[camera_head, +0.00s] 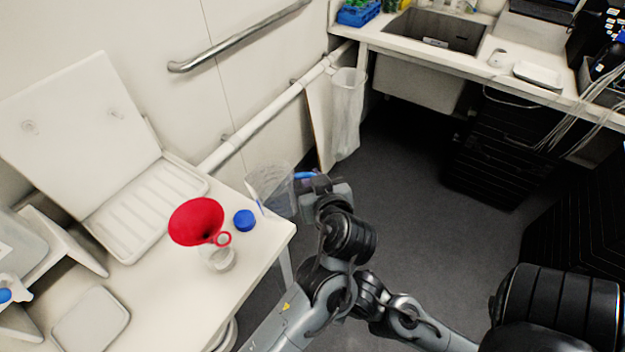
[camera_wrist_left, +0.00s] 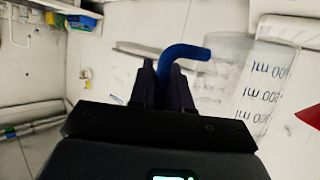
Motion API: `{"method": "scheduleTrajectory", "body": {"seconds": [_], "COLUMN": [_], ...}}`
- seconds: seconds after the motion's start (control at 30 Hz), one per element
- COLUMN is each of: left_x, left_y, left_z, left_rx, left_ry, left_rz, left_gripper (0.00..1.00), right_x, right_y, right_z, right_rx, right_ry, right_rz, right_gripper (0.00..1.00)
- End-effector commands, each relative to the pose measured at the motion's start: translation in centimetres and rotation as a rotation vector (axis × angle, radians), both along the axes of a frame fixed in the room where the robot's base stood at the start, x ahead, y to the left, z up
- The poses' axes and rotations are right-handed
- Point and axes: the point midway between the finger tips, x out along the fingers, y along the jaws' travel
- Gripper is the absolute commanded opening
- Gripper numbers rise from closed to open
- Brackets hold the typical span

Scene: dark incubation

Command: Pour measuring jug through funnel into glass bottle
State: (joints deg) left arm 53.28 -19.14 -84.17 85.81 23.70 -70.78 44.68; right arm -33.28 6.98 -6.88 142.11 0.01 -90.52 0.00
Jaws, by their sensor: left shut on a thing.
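The clear measuring jug (camera_head: 268,186) hangs at the table's right end, near the wall. In the left wrist view the jug (camera_wrist_left: 250,95) shows its printed scale and a blue handle (camera_wrist_left: 188,52). My left gripper (camera_head: 312,181) is shut on this handle; its fingers (camera_wrist_left: 164,85) close around it in the wrist view. The red funnel (camera_head: 196,221) sits in the mouth of the glass bottle (camera_head: 218,260) on the white table, left of the jug. A red edge of the funnel (camera_wrist_left: 310,115) shows in the wrist view. My right gripper is not in view.
A blue cap (camera_head: 244,219) lies on the table (camera_head: 187,290) between funnel and jug. A white tray with raised lid (camera_head: 130,215) stands behind the funnel. A small flat tray (camera_head: 90,320) lies in front. A sink counter (camera_head: 400,45) stands across the dark floor.

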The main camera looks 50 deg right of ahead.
Motion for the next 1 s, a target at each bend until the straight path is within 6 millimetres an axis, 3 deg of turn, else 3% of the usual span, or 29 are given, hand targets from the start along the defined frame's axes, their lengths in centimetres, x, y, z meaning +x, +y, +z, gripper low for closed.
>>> {"method": "scheduleTrajectory", "body": {"seconds": [1.0], "left_x": [0.5], "left_y": [1.0], "left_z": [7.0], "left_rx": [-0.365], "left_ry": [0.160], "left_rz": [0.001], "left_gripper": [0.00], "right_x": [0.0], "right_y": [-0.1], "right_z": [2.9], "right_rx": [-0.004], "right_ry": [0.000], "right_rz": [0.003], "right_gripper": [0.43]}}
